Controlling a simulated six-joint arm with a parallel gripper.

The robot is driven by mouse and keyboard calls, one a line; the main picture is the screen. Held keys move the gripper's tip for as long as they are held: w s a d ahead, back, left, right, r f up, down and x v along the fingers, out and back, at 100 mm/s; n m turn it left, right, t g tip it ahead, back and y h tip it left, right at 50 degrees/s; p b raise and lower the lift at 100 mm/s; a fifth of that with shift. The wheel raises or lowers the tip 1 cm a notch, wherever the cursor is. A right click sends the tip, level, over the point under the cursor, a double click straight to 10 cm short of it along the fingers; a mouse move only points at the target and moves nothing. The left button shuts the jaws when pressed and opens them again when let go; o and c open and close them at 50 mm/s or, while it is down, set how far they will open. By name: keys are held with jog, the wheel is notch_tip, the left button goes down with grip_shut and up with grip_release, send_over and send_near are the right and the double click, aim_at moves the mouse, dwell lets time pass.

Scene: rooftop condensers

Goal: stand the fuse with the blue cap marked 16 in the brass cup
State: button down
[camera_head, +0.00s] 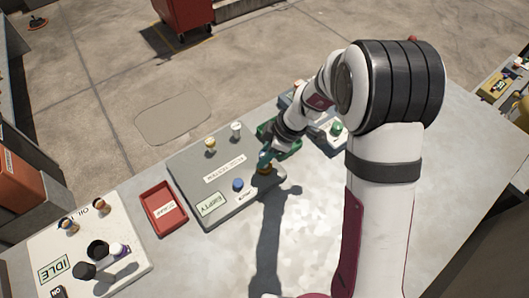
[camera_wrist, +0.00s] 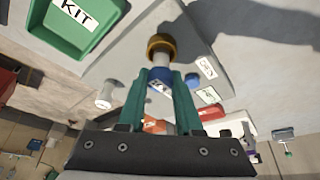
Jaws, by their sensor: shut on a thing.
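My gripper (camera_wrist: 161,84) is shut on a fuse with a blue cap (camera_wrist: 158,76) in the wrist view. A pale mark shows on the cap, but I cannot read its number. The fuse's white body (camera_wrist: 162,60) points at the brass cup (camera_wrist: 160,44), and its end meets the cup's mouth or sits inside it; I cannot tell how deep. In the head view my gripper (camera_head: 264,156) is right above the brass cup (camera_head: 265,169), on the right part of the grey board (camera_head: 185,165). The held fuse is mostly hidden there.
A blue-topped piece (camera_head: 238,184) stands left of the cup. A yellow-topped piece (camera_head: 210,146) and a pale-topped one (camera_head: 236,130) stand behind. A red tray (camera_head: 153,205) lies left, a green KIT tray (camera_wrist: 98,38) beside the board. The table's front right is clear.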

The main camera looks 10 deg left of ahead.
jog(key=shift+f, duration=0.8)
jog(key=c, duration=0.5)
grip_release()
jog(key=v, duration=1.5)
jog(key=shift+d+r, duration=0.25)
jog(key=shift+r, duration=0.1)
jog(key=s+d+m+h, duration=0.1)
jog(key=s+d+m, duration=0.2)
jog(key=s+m, duration=0.8)
jog(key=s+d+r+m+h, duration=0.1)
jog(key=s+d+m, duration=0.2)
jog(key=s+m, duration=0.9)
jog(key=shift+s+d+r+m+h, duration=0.3)
jog(key=shift+s+d+r, duration=0.1)
jog(key=shift+s, duration=0.45)
